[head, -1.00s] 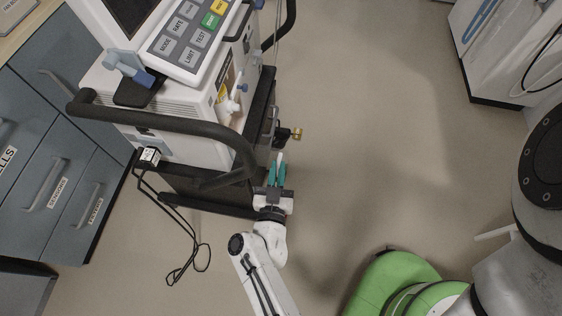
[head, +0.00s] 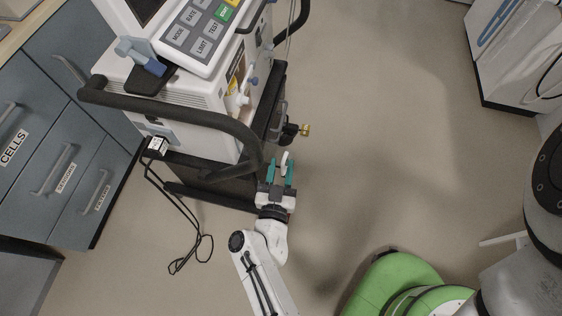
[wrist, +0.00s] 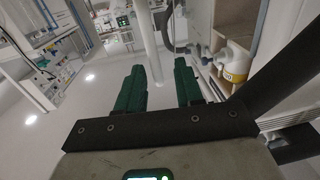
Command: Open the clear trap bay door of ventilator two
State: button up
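The ventilator (head: 190,120) stands on a cart at upper left in the head view, with a grey keypad and a black rail. Whether it is ventilator two cannot be read. A white bottle with a yellow band (wrist: 237,62) sits in a recess at right in the wrist view. I cannot make out the clear door. My gripper (head: 281,172) is beside the cart's lower front corner, its green fingers apart. It also shows in the wrist view (wrist: 160,85). A slim white piece (head: 284,160) appears between the fingertips; contact cannot be told.
A brass fitting (head: 304,130) sticks out from the cart just beyond my gripper. The black rail (wrist: 290,70) crosses close at right in the wrist view. Blue-grey drawers (head: 65,165) stand at left, and a black cable (head: 185,225) hangs to the floor. The floor to the right is open.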

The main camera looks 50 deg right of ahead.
jog(key=b+v, duration=0.1)
jog(key=v, duration=0.9)
jog(key=shift+s+a, duration=0.2)
jog(key=shift+a, duration=0.15)
dwell(0.3)
